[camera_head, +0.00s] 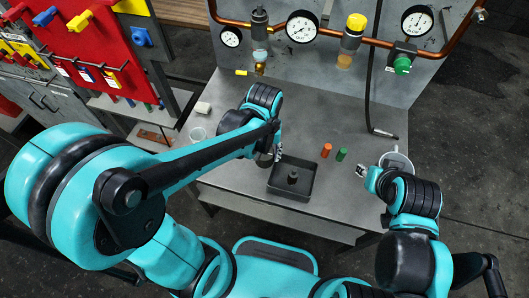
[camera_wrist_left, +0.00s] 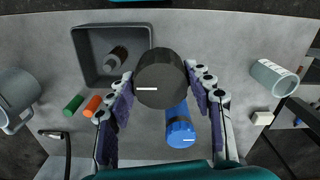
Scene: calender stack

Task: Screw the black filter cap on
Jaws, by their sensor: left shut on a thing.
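The black filter cap (camera_wrist_left: 160,80), a dark round piece with a white mark, sits between the fingers of my left gripper (camera_head: 275,153). The gripper is shut on it above the table. In the left wrist view a blue cylinder (camera_wrist_left: 180,127) with a white mark shows beside and below the cap; the cap covers part of it. I cannot tell whether they touch. In the head view my left arm hides the blue cylinder. My right gripper (camera_head: 363,173) is over the table's right side, near a grey mug; its fingers are too small to read.
A black tray (camera_head: 271,187) with a dark small part (camera_head: 293,175) stands at the table's front. Orange (camera_head: 326,150) and green (camera_head: 341,155) cylinders stand right of it. The grey mug (camera_head: 398,158) is at right. A clear cup (camera_head: 197,134) and white block (camera_head: 202,108) are at left.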

